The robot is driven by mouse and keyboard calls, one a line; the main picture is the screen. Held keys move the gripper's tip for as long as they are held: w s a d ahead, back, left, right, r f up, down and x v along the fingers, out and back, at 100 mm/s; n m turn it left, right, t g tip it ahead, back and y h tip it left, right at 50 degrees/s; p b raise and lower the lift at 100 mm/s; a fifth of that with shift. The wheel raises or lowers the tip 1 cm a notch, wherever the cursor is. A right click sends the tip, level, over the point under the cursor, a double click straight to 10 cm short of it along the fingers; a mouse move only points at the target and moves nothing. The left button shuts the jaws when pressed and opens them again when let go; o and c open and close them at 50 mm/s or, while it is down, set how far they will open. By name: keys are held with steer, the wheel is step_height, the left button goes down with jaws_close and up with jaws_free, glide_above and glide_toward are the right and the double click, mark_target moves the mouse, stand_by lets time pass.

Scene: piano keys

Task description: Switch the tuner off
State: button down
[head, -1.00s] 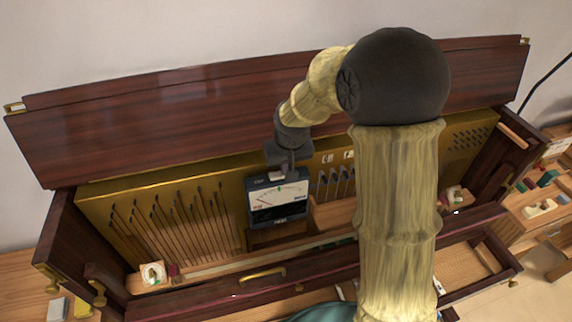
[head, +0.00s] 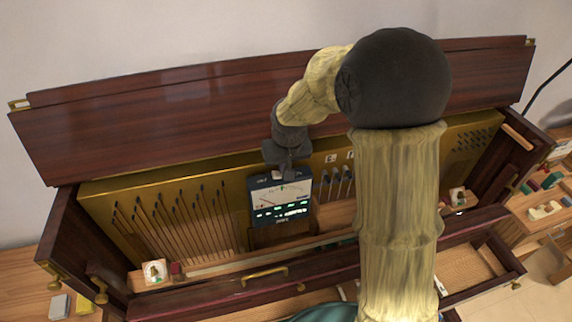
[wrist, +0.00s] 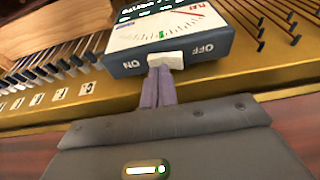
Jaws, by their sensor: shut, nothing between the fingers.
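The tuner (head: 296,196) is a dark blue-grey box with a pale dial, upright inside the open piano; bright green and white marks show on the lower part of its face. In the wrist view the tuner (wrist: 128,44) has a white rocker switch (wrist: 168,60) on its near edge, between the upside-down words ON at left and OFF at right. My gripper (wrist: 160,70) is shut and empty, its fingertips right at the switch's front edge. I cannot tell whether they touch it or which way it is tipped. In the head view my gripper (head: 288,174) stands above the tuner's top edge.
A gold plate (head: 130,206) with rows of thin dark-tipped rods lies behind the tuner. The raised dark wood lid (head: 180,120) stands behind my wrist. A small white block (head: 155,271) sits at the left on the wooden ledge.

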steer(key=r+p, duration=0.2)
steer(key=r, duration=0.1)
steer(key=r+p, duration=0.1)
steer(key=shift+w+d+r+p, duration=0.1)
steer(key=shift+d+r+p, duration=0.2)
steer(key=shift+d+p, duration=0.05)
steer(key=shift+d+r+b, duration=0.15)
steer(key=shift+r+b, duration=0.05)
steer(key=shift+b, duration=0.45)
steer(key=d+b+v, duration=0.1)
steer(key=b+v, duration=0.1)
steer(key=v, duration=0.6)
steer(key=shift+d+r, duration=0.25)
steer(key=shift+r, duration=0.1)
steer(key=shift+f, duration=0.1)
steer(key=s+d+f+m+b, duration=0.1)
steer(key=s+d+f, duration=0.3)
steer(key=s+f, duration=0.4)
steer(key=s+d+f+m+b, duration=0.1)
steer(key=s+d+f+b, duration=0.2)
steer(key=s+d+f, duration=0.2)
step_height(320, 180, down, 4)
steer(key=s, duration=0.3)
steer(key=shift+g+h, duration=0.3)
steer(key=shift+g, duration=0.1)
steer(key=c, duration=1.4)
jaws_free()
steer(key=shift+w, duration=0.1)
